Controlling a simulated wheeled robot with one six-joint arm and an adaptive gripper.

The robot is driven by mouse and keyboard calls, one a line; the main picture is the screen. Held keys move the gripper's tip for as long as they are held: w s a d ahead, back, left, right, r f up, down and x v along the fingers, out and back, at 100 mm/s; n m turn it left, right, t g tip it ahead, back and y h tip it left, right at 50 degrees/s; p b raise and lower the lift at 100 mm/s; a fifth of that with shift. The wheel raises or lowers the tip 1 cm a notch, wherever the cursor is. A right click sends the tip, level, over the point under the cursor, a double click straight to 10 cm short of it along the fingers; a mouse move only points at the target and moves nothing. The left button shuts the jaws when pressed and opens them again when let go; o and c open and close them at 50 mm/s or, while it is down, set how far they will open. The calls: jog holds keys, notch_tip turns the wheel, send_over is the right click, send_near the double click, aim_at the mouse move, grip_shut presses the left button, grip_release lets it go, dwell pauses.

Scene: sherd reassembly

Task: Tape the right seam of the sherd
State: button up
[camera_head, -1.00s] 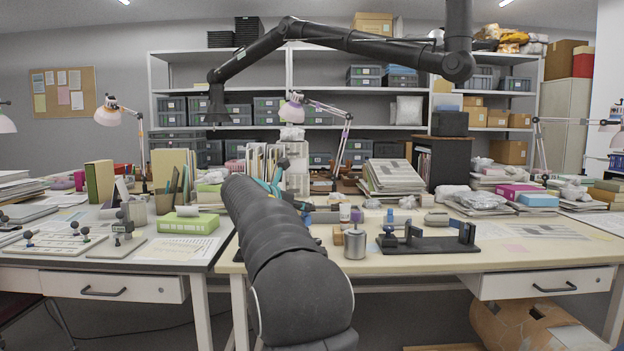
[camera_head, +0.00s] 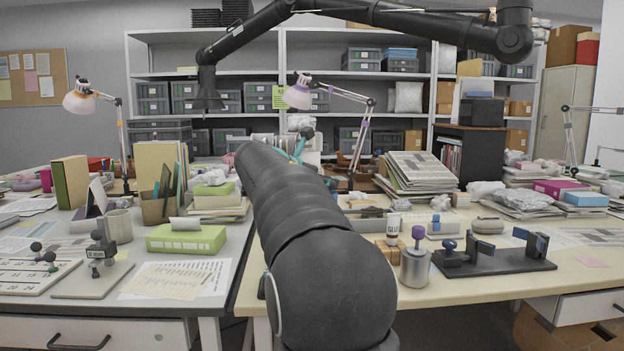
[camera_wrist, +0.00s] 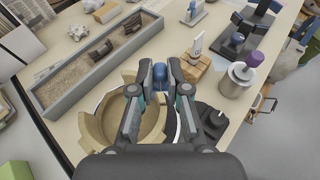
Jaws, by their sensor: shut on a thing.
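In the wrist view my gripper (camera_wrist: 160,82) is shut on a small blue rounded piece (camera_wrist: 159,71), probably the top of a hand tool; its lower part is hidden. The piece is over the far side of a tan, open, bowl-like sherd (camera_wrist: 100,130) with a stepped broken edge. A pale curved rim shows around the sherd. My fingers cover much of its right side, so I cannot tell the right seam or whether the tool touches it. In the head view my arm hides the sherd and most of the gripper; teal finger parts show beyond the arm.
A long grey tray (camera_wrist: 60,105) of sand with sherds lies beyond the bowl. A black block with a knob (camera_wrist: 213,120) stands close on its right. A metal canister (camera_head: 414,268), wooden blocks (camera_head: 388,248) and a black tool stand (camera_head: 500,263) occupy the table's right side.

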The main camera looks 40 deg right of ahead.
jog(key=shift+f+b, duration=2.15)
jog(key=shift+b, duration=0.3)
jog(key=shift+p, duration=0.4)
jog(key=shift+f+p, duration=0.1)
jog(key=shift+p, duration=0.65)
jog(key=shift+f, duration=1.45)
dwell(1.3)
jog(key=o, duration=0.8)
jog(key=v, duration=1.2)
